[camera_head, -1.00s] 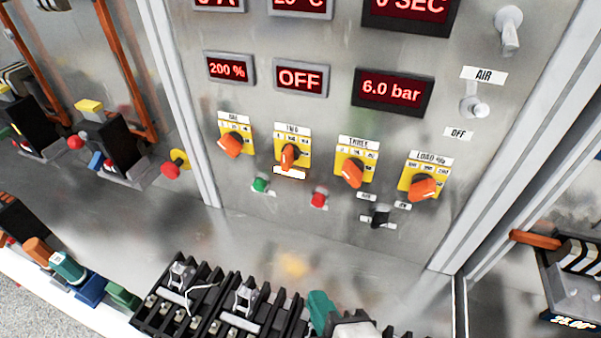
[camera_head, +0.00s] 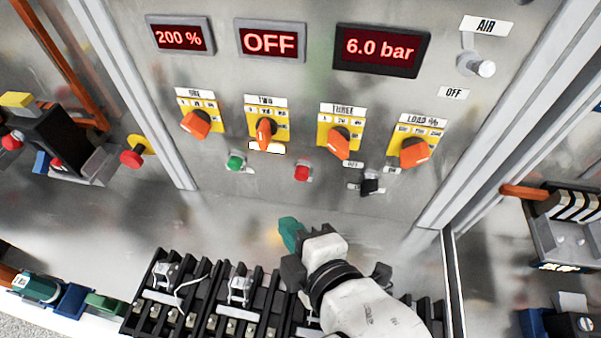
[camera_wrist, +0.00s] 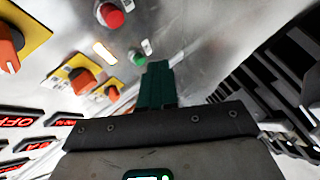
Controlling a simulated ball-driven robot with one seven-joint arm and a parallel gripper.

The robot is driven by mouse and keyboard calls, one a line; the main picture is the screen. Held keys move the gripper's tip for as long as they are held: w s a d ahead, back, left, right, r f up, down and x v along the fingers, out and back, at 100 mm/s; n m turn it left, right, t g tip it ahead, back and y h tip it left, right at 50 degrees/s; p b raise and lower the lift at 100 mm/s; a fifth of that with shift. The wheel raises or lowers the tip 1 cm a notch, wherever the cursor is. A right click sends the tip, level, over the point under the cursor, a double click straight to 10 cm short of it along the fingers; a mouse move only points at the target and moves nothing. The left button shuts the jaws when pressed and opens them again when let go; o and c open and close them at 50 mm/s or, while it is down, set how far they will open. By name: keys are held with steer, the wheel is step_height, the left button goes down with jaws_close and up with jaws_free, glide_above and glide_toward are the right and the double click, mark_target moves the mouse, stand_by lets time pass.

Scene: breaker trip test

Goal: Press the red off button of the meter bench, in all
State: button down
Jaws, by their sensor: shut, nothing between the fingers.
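The meter bench panel (camera_head: 250,200) is a grey metal face with dials and displays. Its red off button (camera_head: 302,170) sits low on the panel, right of a green button (camera_head: 236,161). The red button also shows at the top of the wrist view (camera_wrist: 110,14), with the green one (camera_wrist: 135,58) below it. My gripper (camera_head: 289,234) has teal fingers, shut and empty. It is below the red button in the head view and apart from it. The fingers also show in the wrist view (camera_wrist: 157,84).
Orange selector knobs (camera_head: 265,134) on yellow plates stick out above the buttons. A black toggle switch (camera_head: 370,185) is to the right of the red button. Displays read "200 %", "OFF" and "6.0 bar" (camera_head: 381,49). A black terminal rack (camera_head: 200,300) stands below my arm.

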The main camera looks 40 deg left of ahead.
steer(key=w+a, duration=0.3)
steer(key=w, duration=0.2)
steer(key=shift+w+a, duration=0.15)
steer(key=shift+w, duration=0.15)
steer(key=shift+w+b, duration=0.1)
steer(key=shift+b, duration=0.2)
stand_by(1.6)
steer(key=shift+w+a, duration=0.2)
steer(key=shift+w, duration=0.05)
steer(key=shift+w+a, duration=0.25)
steer(key=shift+w, duration=0.15)
stand_by(1.0)
steer(key=shift+s, duration=0.1)
steer(key=shift+s+d, duration=0.45)
steer(key=shift+s, duration=0.25)
steer(key=shift+s+d, duration=0.45)
steer(key=shift+s, duration=0.25)
steer(key=shift+s+d, duration=0.45)
steer(key=shift+s, duration=0.25)
steer(key=shift+s+d, duration=0.45)
steer(key=shift+s, duration=0.25)
